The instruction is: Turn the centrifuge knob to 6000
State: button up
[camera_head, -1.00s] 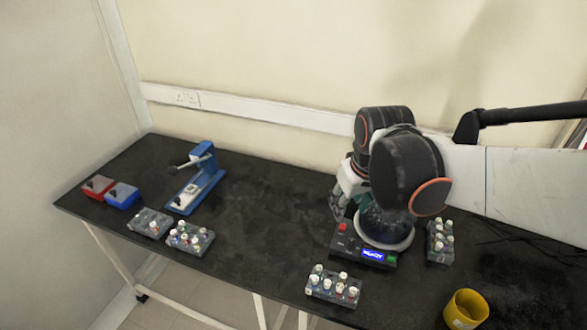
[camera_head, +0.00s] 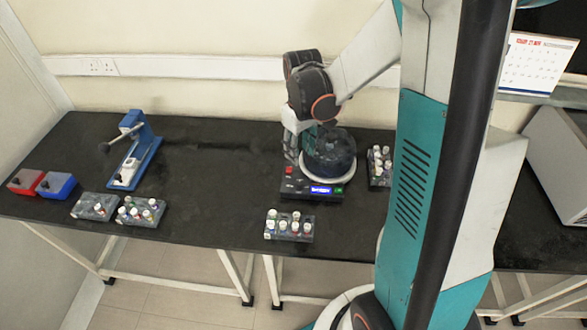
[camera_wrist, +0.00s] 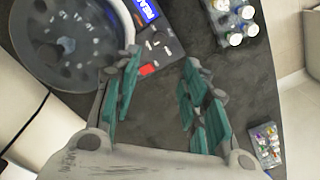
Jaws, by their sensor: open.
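The centrifuge has a dark round bowl (camera_head: 330,155) with a white rim and a front control panel (camera_head: 297,193). The panel carries a red button, a lit blue display (camera_head: 320,190) and a green button. In the head view my gripper (camera_head: 291,150) is just left of the bowl, partly unclear.
Vial racks stand in front of the centrifuge (camera_head: 289,225) and to its right (camera_head: 380,167). A blue press-like device (camera_head: 133,150), a red box (camera_head: 25,182), a blue box (camera_head: 57,185) and more racks (camera_head: 140,211) are left. The table between is clear.

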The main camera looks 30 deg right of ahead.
aim_at(300, 182)
notch_tip(300, 182, down, 14)
jog(key=b, duration=0.4)
jog(key=shift+r, duration=0.15)
grip_shut()
